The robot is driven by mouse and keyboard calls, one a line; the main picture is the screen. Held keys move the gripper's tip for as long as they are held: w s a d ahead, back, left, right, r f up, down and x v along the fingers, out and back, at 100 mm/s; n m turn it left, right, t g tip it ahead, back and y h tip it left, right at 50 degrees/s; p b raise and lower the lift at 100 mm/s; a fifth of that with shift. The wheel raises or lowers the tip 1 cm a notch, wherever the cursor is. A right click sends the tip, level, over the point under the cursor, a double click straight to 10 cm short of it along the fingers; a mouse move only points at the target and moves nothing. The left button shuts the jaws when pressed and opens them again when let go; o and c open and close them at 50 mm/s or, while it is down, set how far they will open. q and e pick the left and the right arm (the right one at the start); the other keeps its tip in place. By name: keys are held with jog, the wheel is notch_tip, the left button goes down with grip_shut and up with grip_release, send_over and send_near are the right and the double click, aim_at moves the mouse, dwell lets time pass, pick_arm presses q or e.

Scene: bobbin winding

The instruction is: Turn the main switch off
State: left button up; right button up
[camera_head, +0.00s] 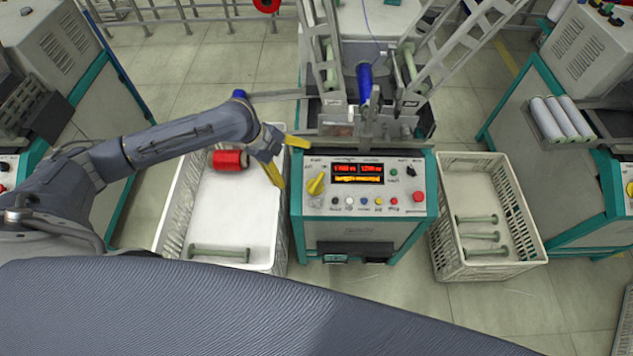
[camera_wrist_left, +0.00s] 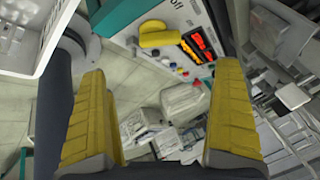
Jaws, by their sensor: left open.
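The main switch (camera_head: 316,183) is a yellow rotary knob at the left of the control panel (camera_head: 398,170), next to the lit red and yellow display (camera_head: 358,172). The knob also shows at the top of the left wrist view (camera_wrist_left: 160,35), lying across the panel. My left gripper (camera_head: 285,160) has yellow fingers spread wide and empty. It is above the left crate's right edge, left of the knob and apart from it. In the left wrist view the fingers (camera_wrist_left: 165,115) stand apart with nothing between them. My right gripper is not in view.
The left white crate (camera_head: 181,195) holds a red bobbin (camera_head: 230,160) and a pale green one (camera_head: 219,252). The right crate (camera_head: 443,240) holds several pale green bobbins. A blue bobbin (camera_head: 364,82) is mounted on the machine behind the panel. Coloured buttons line the panel's lower part.

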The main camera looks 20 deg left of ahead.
aim_at(315, 182)
pick_arm(q)
jog(key=x, duration=1.4)
jog(key=c, duration=1.2)
